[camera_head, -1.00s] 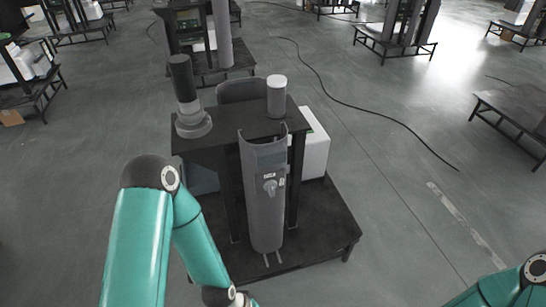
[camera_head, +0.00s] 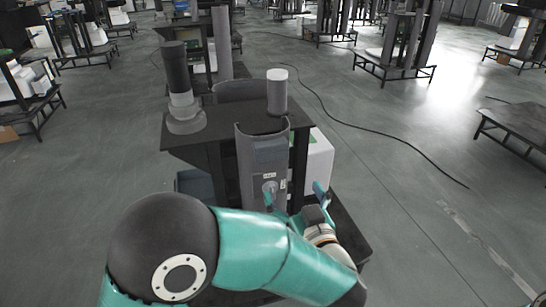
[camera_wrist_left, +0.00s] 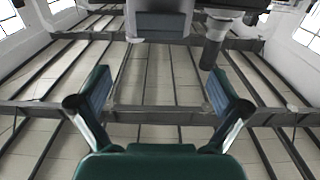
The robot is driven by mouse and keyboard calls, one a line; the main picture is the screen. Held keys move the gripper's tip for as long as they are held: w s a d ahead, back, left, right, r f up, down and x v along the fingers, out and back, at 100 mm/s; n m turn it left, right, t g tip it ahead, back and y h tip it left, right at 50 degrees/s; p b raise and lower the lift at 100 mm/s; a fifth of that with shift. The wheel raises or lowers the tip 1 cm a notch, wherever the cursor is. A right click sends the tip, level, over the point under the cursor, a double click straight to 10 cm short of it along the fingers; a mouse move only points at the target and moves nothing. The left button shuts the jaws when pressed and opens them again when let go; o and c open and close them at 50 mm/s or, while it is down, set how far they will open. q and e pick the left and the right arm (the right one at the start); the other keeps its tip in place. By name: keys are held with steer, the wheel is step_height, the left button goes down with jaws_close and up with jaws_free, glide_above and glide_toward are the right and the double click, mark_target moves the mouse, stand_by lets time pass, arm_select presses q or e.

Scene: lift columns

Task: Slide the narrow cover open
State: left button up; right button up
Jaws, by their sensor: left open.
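The narrow cover (camera_head: 262,150) is a tall grey curved panel on the front of the dark stand, upright, with a small label and a light knob-like handle (camera_head: 269,187) on its face. My left arm crosses low in front of it and hides its lower part. My left gripper (camera_head: 295,192) is open, its teal fingers spread, near the handle and the cover's right edge. I cannot tell whether a finger touches the handle. In the left wrist view the open fingers (camera_wrist_left: 158,88) have nothing between them; a grey panel shows beyond, at the top. My right gripper is not in view.
A dark ridged cylinder (camera_head: 181,90) on a grey base and a light grey cylinder (camera_head: 277,92) stand on the black tabletop (camera_head: 225,119). A white box (camera_head: 319,160) sits behind at right. A black cable (camera_head: 390,130) crosses the open floor.

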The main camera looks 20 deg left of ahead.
mark_target(273, 153)
arm_select(q)
steer(key=x, duration=1.6)
steer(key=shift+p, duration=0.3)
steer(key=shift+c, duration=0.2)
steer(key=c, duration=1.3)
steer(key=shift+s+d+f, duration=0.15)
steer(key=shift+s+d, duration=0.75)
steer(key=shift+d, duration=0.25)
steer(key=s, duration=0.2)
steer(key=s+d, duration=0.1)
steer(key=shift+s+d+r, duration=0.15)
steer(key=shift+s+r, duration=0.1)
steer(key=shift+s, duration=0.1)
steer(key=shift+s+d+f, duration=0.1)
steer(key=shift+s+d, duration=0.2)
steer(key=o, duration=1.3)
